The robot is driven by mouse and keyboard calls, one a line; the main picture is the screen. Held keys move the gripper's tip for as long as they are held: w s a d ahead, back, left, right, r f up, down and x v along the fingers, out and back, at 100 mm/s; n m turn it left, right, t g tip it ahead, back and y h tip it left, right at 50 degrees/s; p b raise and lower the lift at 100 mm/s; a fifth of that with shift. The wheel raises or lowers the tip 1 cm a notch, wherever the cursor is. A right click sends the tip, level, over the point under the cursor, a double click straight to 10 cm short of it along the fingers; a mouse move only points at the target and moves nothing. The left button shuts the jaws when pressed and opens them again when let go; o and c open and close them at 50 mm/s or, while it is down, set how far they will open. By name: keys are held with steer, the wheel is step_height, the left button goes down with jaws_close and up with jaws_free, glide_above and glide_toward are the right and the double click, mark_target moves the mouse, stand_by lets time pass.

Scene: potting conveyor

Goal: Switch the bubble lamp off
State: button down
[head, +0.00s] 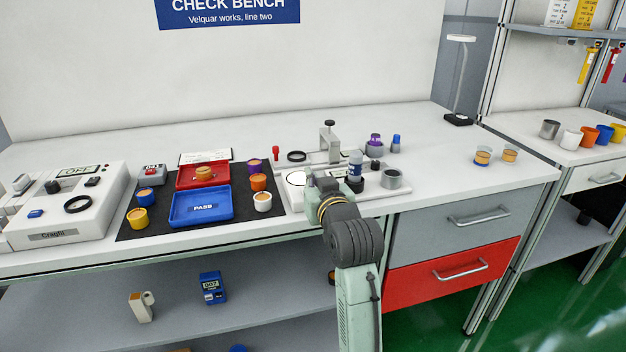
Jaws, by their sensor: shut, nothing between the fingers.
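A bright white round disc with a dark rim (297,178) is set in the pale fixture plate (295,199) on the bench; it may be the bubble lamp, but no label shows. A thin-stemmed lamp with a flat white head (461,38) stands on a black base (458,119) at the back right; I cannot tell which is meant. No switch can be made out clearly. My gripper (314,180) is shut and empty, just right of the white disc over the plate. My wrist partly hides the fingers, and contact is not clear.
Left are a blue PASS tray (202,222), a red tray (184,182) and several cups. The bench's right front is clear.

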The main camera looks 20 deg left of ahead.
steer(key=shift+f, duration=0.15)
steer(key=shift+w+p, duration=0.1)
steer(key=shift+p, duration=0.7)
steer(key=shift+a+g+p, duration=0.1)
steer(key=shift+g+p, duration=0.3)
steer(key=shift+p, duration=0.15)
steer(key=shift+w+f, duration=0.1)
steer(key=shift+f, duration=0.2)
steer(key=shift+r, duration=0.1)
steer(key=r+p, duration=0.4)
steer(key=r, duration=0.1)
steer(key=shift+w+a+p, duration=0.25)
steer(key=shift+p, duration=0.15)
steer(key=b+v, duration=0.3)
steer(key=v, duration=0.6)
steer(key=shift+s+r, duration=0.35)
steer(key=shift+r, duration=0.05)
steer(key=shift+d, duration=0.1)
